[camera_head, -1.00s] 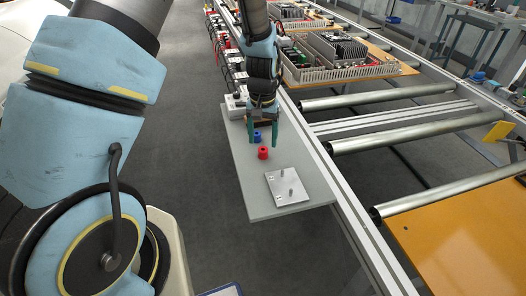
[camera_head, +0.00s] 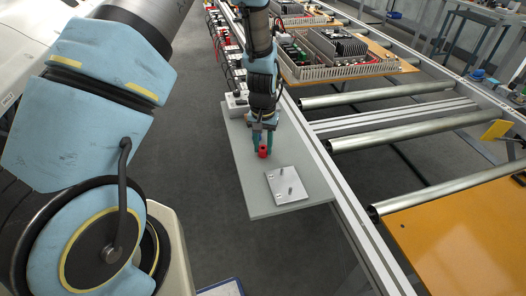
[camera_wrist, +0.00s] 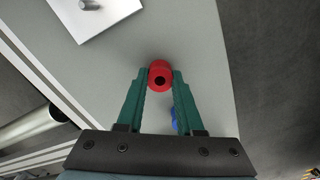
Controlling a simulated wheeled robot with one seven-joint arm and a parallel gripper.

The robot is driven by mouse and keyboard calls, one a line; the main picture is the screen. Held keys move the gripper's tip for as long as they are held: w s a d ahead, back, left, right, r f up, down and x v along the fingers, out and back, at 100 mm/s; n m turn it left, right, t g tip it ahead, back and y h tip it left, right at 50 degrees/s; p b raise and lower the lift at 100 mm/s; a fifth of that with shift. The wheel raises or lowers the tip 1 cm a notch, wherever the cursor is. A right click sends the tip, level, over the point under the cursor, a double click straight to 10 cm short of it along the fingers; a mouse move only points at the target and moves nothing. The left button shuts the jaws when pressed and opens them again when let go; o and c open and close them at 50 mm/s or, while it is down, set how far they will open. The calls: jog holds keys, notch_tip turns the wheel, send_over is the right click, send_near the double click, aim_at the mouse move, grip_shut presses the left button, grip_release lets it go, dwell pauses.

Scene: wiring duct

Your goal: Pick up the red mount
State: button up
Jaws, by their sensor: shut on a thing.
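The red mount (camera_head: 263,151) is a small red cylinder with a dark hole in its top, on the grey shelf. In the wrist view the red mount (camera_wrist: 160,75) sits between the two green fingertips. My gripper (camera_head: 263,149) is shut on it, with a finger at each side; it also shows in the wrist view (camera_wrist: 160,82). I cannot tell whether the mount is lifted off the shelf. A blue mount (camera_wrist: 175,119) shows partly behind the right finger in the wrist view. It is hidden by my gripper in the head view.
The grey shelf (camera_head: 240,165) holds a metal plate with upright pins (camera_head: 287,186) close in front of the mount. White wired boxes (camera_head: 236,101) stand at its far end. A rail and rollers (camera_head: 395,138) run along its right side.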

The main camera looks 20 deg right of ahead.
grip_shut()
jog(key=shift+r, duration=0.1)
